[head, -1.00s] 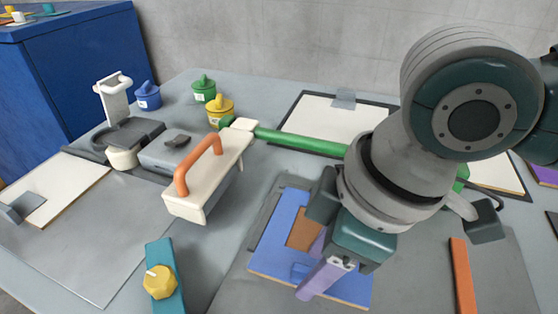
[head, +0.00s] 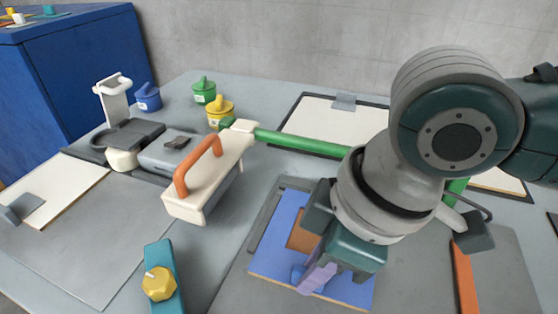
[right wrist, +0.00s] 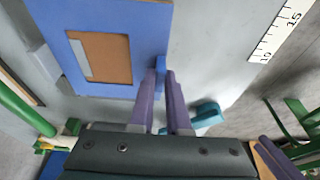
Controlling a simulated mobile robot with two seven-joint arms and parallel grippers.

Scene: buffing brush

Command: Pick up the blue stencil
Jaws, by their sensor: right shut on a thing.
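The blue stencil (head: 275,250) is a flat blue rectangle with a cut-out window showing brown beneath it. It lies on the grey mat, partly hidden by my arm in the head view. In the right wrist view the stencil (right wrist: 148,45) has a small raised blue tab (right wrist: 161,65) at its edge. My right gripper (head: 317,278) points down at the near part of the stencil. Its purple fingers (right wrist: 161,78) are shut on the tab, one on each side. The stencil appears flat, with no clear lift. My left gripper is not in view.
A cream block with an orange handle (head: 198,165) stands left of the stencil. A green bar (head: 305,141) runs behind it. A teal piece with a yellow knob (head: 160,283) is at the front left. An orange strip (head: 465,280) lies to the right.

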